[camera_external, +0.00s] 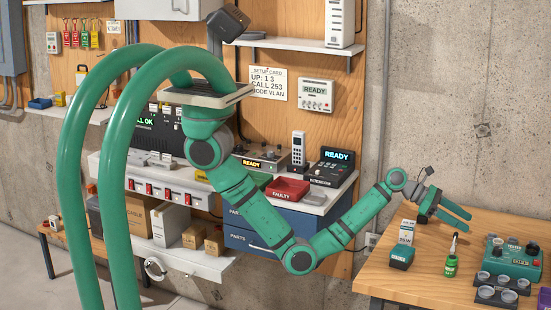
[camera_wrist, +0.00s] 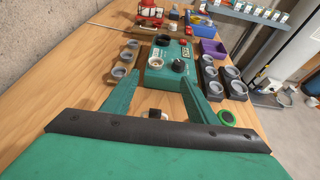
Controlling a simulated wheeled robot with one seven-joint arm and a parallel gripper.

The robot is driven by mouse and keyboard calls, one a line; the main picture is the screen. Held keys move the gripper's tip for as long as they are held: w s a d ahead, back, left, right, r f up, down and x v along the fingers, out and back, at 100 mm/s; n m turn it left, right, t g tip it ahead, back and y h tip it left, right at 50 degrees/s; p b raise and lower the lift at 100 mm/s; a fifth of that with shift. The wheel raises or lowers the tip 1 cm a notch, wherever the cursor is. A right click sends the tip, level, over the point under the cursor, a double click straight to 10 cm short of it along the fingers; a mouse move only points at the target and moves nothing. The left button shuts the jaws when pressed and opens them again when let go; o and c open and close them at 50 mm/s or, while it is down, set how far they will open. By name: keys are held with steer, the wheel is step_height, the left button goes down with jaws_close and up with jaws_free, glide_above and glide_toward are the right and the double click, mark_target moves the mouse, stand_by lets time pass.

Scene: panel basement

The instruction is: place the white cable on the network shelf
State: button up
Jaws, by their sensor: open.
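A white ring-shaped coil, which looks like the white cable (camera_external: 155,268), is at the front of the low white shelf at lower left in the external view. An upper white shelf (camera_external: 290,43), possibly the network shelf, carries a white upright device (camera_external: 340,22) at its right end; I see no label naming it. My gripper (camera_external: 462,219) is open above the wooden bench at right, far from the coil. In the wrist view my gripper (camera_wrist: 160,70) has its two green fingers spread over the bench, with nothing clearly held. I cannot make out the white cable in the wrist view.
A counter with a red tray (camera_external: 288,190) stands against the wall. Boxes crowd the low shelf.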

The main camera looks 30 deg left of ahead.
mark_target(456, 233)
steer(key=shift+w+a+r, duration=0.1)
steer(key=shift+a+r, duration=0.05)
steer(key=shift+r, duration=0.05)
steer(key=a+r+y, duration=0.1)
steer(key=a+y, duration=0.3)
steer(key=a, duration=0.4)
steer(key=shift+x, duration=5.2)
steer(key=shift+s+a+f, duration=0.1)
steer(key=shift+s+a, duration=0.05)
steer(key=shift+s, duration=0.15)
steer(key=c, duration=1)
steer(key=shift+c, duration=0.3)
